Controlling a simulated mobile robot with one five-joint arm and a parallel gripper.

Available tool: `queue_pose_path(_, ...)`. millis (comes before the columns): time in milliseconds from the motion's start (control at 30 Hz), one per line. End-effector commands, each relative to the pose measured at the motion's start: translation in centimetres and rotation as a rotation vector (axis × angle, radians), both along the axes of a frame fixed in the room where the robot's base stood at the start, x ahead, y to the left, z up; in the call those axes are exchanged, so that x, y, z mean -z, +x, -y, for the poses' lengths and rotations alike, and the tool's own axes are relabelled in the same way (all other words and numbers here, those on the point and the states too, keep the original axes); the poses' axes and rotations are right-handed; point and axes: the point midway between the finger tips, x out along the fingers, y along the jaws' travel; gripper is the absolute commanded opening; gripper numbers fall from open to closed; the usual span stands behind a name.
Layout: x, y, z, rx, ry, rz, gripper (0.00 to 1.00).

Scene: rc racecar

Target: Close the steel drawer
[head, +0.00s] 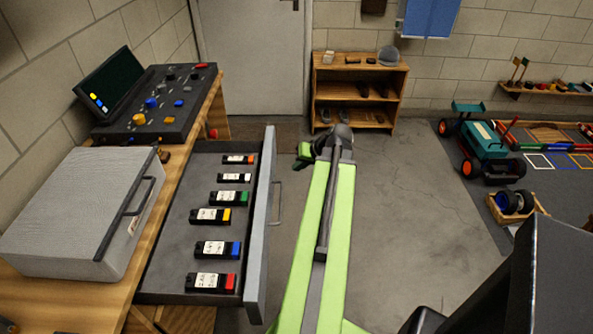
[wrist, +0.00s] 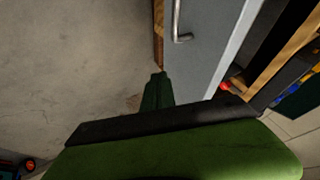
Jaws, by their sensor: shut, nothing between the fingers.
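The steel drawer (head: 262,222) stands pulled out from the wooden workbench in the head view, its grey front facing right. Several small labelled battery packs (head: 215,217) with coloured ends lie in a row inside it. A thin handle (head: 277,203) is on the front. In the wrist view the drawer front (wrist: 208,50) fills the upper right, with its bent metal handle (wrist: 181,36).
A grey lidded case (head: 75,215) and a control console (head: 160,105) sit on the workbench (head: 180,170). A small wooden shelf (head: 360,85) stands at the back wall. A green toy car (head: 485,145) is at the right. Grey floor between is clear.

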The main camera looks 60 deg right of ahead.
Motion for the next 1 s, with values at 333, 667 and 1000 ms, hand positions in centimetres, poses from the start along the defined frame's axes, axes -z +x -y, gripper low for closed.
queue_pose_path(333, 5.3, 4.3, 0.3, 0.006, -0.001, 0.0, 0.0)
queue_pose_path(667, 5.1, 6.7, -1.2, 0.011, -0.001, 0.0, 0.0)
queue_pose_path(1000, 5.1, 6.5, -1.2, 0.014, -0.001, 0.001, 0.0)
